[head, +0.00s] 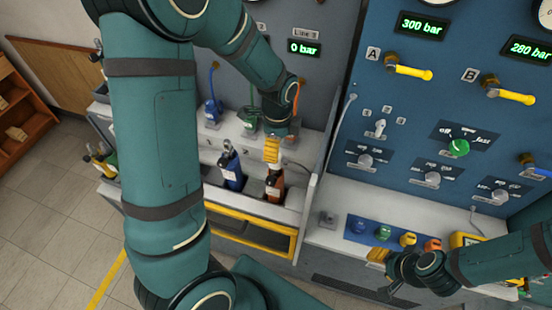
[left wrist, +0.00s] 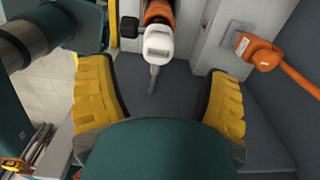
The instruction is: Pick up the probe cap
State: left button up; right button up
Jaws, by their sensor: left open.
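I cannot make out for sure which thing is the probe cap. In the left wrist view an orange part (left wrist: 158,10) with a white head (left wrist: 158,42) and a thin grey tip lies between and beyond my left gripper's yellow fingers. My left gripper (left wrist: 160,105) is open, with nothing between its fingers. In the head view my left gripper (head: 271,149) hangs just above an orange bottle (head: 274,187) in the bench. My right gripper (head: 385,268) is at the lower right, near a row of coloured pieces; its opening is unclear.
A blue bottle (head: 231,170) stands left of the orange one. An orange connector (left wrist: 258,52) with a hose is on the wall right of my left gripper. A blue strip (head: 372,243) holds the coloured pieces. A partition (head: 319,200) separates the bench sections.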

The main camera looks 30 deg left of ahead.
pick_arm(q)
jog(key=shift+s+a+f, duration=0.1)
jog(key=shift+f, duration=1.35)
jog(key=shift+s+a+f, duration=0.1)
jog(key=shift+f, duration=1.35)
jog(key=shift+d, duration=0.1)
jog(key=c, duration=1.3)
jog(key=shift+r, duration=0.15)
jog(key=shift+c, duration=0.2)
notch_tip(320, 180, up, 10)
jog(key=shift+f, duration=0.1)
grip_shut()
